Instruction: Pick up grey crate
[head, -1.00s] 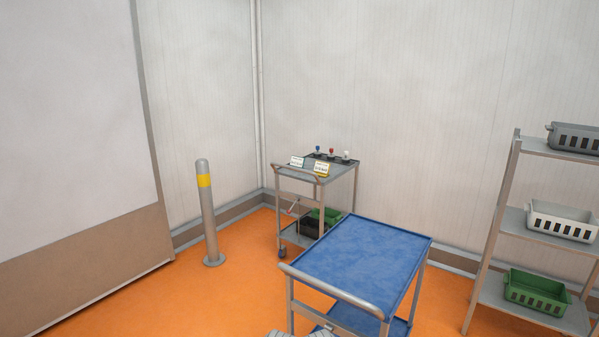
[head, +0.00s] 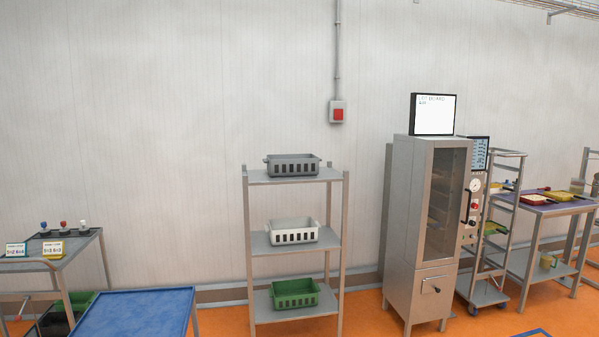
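The grey crate (head: 292,166) stands upright on the top shelf of a metal rack (head: 247,215) in the middle of the head view. It has slots in its front wall, and a dark part shows at its upper left edge. Neither of my grippers is in view, and nothing touches the crate from the front.
A white crate (head: 292,233) is on the middle shelf and a green crate (head: 295,295) on the bottom one. A blue-topped cart (head: 135,315) stands front left, beside a grey trolley (head: 85,245). A steel cabinet (head: 407,235) is right of the rack. Orange floor shows between them.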

